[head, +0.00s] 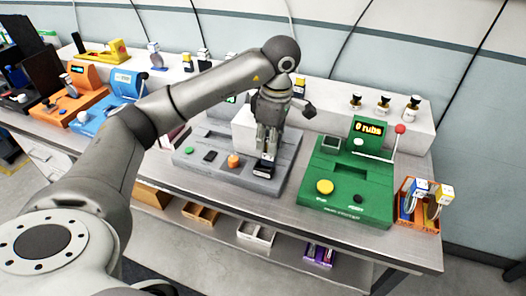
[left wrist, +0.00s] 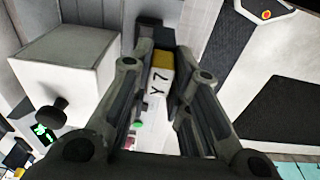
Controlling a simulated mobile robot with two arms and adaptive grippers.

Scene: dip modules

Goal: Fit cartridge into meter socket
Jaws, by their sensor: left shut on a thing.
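My left gripper (head: 267,143) is over the right side of the grey device (head: 215,175) on the bench. It is shut on a cartridge, which shows in the left wrist view (left wrist: 159,88) as a white block with "Y 7" lettering and a yellow part at one end. In the head view, a dark block with a pale lower edge (head: 264,166) is just below the fingertips, close to the grey device's top. I cannot tell whether the cartridge is in a socket or above it. My right gripper is not in view.
A green device (head: 350,190) with a lit display and red-knobbed lever stands to the right. Beside it is an orange bin (head: 407,213) holding blue- and yellow-topped modules. Blue (head: 108,110) and orange (head: 85,92) devices stand left. A white raised shelf (head: 330,112) runs behind.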

